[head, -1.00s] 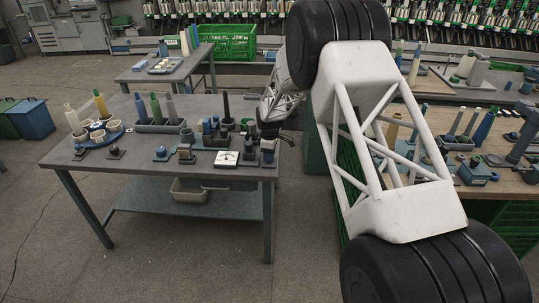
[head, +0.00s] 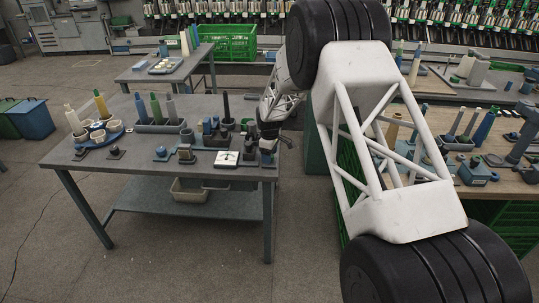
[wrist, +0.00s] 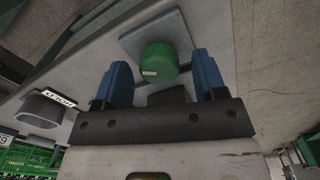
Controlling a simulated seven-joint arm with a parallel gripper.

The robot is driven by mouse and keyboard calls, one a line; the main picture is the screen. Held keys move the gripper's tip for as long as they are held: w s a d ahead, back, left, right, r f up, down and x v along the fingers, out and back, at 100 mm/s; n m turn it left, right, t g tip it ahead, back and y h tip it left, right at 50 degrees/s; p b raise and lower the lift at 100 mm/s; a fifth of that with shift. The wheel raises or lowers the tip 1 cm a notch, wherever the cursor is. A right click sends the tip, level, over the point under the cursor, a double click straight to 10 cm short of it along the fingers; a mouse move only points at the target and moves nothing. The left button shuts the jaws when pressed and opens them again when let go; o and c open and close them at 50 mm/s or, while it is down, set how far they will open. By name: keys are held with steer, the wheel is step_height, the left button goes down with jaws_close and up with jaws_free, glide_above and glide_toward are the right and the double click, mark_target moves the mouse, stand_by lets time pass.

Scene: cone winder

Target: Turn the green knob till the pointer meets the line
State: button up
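The green knob (wrist: 158,62) is a short round cylinder with a small pale mark on its side, on a grey plate (wrist: 190,38) in the wrist view. My gripper (wrist: 162,76) has two blue fingers, one on each side of the knob. Gaps show between both fingers and the knob, so it is open and holds nothing. In the head view my gripper (head: 267,155) is at the right front corner of the grey table, where the knob cannot be made out. I cannot make out a pointer or a line for certain.
The grey table (head: 75,162) holds a white square plate (head: 228,159), a blue tray with cups (head: 98,137) and several cones in a holder (head: 160,126). Small fixtures stand close to the left of my gripper. The floor at the front is clear.

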steer(key=shift+r, duration=3.9)
